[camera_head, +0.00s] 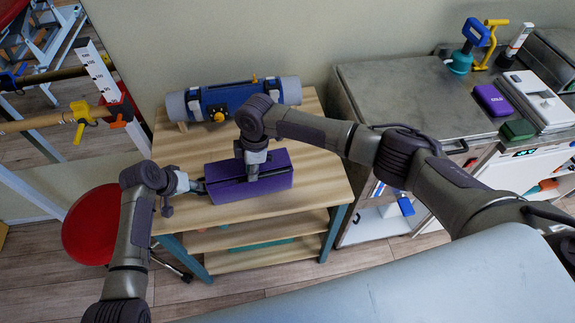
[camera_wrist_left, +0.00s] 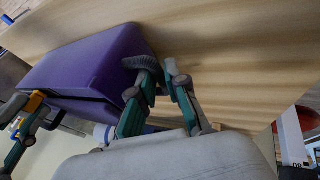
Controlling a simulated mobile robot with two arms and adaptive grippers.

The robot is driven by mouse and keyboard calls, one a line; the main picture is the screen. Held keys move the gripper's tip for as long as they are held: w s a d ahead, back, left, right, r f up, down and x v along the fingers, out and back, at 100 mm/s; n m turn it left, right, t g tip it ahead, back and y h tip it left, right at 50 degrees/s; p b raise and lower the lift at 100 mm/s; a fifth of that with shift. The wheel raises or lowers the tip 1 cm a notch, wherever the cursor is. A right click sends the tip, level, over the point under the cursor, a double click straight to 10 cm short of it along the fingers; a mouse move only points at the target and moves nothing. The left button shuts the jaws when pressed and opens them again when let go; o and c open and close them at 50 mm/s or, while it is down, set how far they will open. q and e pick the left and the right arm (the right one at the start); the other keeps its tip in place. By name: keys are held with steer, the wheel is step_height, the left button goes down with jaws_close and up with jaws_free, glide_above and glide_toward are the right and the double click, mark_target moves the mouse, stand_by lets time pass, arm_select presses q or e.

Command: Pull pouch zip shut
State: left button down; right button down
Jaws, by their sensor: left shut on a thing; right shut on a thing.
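The purple pouch (camera_head: 275,184) lies on the wooden shelf top. A dark zip line runs along its upper side, and the pouch also fills the upper left of the left wrist view (camera_wrist_left: 85,60). My left gripper (camera_head: 201,187) is at the pouch's left end, its teal fingers (camera_wrist_left: 157,72) closed there on what seems to be an end tab, mostly hidden. My right gripper (camera_head: 252,175) points down onto the zip line near the pouch's middle. In the left wrist view it is closed at a small orange-yellow zip pull (camera_wrist_left: 37,103).
The wooden shelf top (camera_head: 320,165) has free room right of the pouch. A blue and grey roll (camera_head: 235,98) lies behind. A red stool (camera_head: 90,225) stands left, a metal-topped cabinet (camera_head: 400,90) right. A padded grey-blue surface (camera_head: 440,285) fills the lower right.

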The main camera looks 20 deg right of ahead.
arm_select(q)
steer(key=shift+s+f, duration=0.35)
arm_select(e)
steer(key=shift+w+a, duration=0.1)
steer(key=shift+a, duration=1.4)
steer(key=c, duration=1.1)
jaws_free()
steer(key=shift+d, duration=0.1)
steer(key=shift+r, duration=0.1)
arm_select(q)
steer(key=shift+w, duration=0.1)
arm_select(e)
steer(key=shift+r, duration=3.9)
arm_select(q)
steer(key=c, duration=1.4)
jaws_free()
steer(key=shift+o, duration=0.8)
steer(key=shift+w+r, duration=0.15)
steer(key=shift+r, duration=0.05)
